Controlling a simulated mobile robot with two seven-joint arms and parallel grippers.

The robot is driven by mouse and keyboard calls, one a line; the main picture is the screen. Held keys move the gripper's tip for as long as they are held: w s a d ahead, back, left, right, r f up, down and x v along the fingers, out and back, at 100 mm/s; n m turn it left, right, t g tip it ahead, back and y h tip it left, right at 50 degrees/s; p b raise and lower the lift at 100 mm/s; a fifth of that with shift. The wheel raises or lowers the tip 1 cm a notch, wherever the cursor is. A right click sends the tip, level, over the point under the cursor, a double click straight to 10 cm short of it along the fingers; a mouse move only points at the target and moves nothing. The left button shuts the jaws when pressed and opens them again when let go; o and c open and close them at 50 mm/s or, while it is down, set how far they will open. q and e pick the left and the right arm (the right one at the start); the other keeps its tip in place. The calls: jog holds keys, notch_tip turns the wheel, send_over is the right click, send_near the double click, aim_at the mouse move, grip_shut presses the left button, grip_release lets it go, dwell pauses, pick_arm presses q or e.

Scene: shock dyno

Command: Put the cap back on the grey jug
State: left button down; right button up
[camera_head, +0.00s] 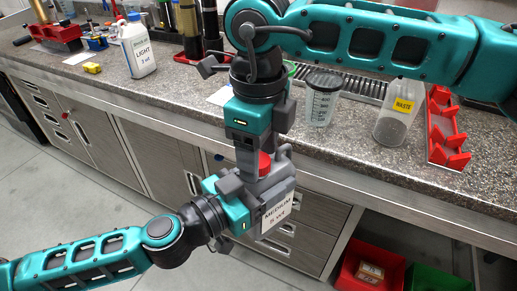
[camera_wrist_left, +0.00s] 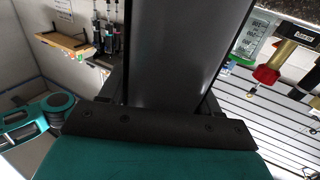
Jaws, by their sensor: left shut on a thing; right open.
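The grey jug (camera_head: 276,202), labelled MEDIUM 5 wt, is held off the floor in front of the bench, slightly tilted in the head view. My left gripper (camera_head: 229,188) is shut on it from the left. In the left wrist view the jug's dark side (camera_wrist_left: 185,50) fills the middle between the fingers. The red cap (camera_head: 265,161) shows at the jug's top, partly hidden by my right gripper (camera_head: 256,166). The right gripper points down over the jug's mouth with its jaws open around or beside the cap. I cannot tell whether the cap is seated.
The bench behind holds a white LIGHT jug (camera_head: 139,50), a clear measuring cup (camera_head: 321,98), a WASTE bottle (camera_head: 398,112) and a red rack (camera_head: 443,130). Red (camera_head: 369,268) and green (camera_head: 436,280) bins stand below. The bench's front edge is close behind the jug.

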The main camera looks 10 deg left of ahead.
jog(key=shift+s+a+r, duration=0.1)
jog(key=shift+s, duration=0.1)
notch_tip(320, 180, up, 12)
jog(key=shift+w, duration=0.2)
dwell(0.6)
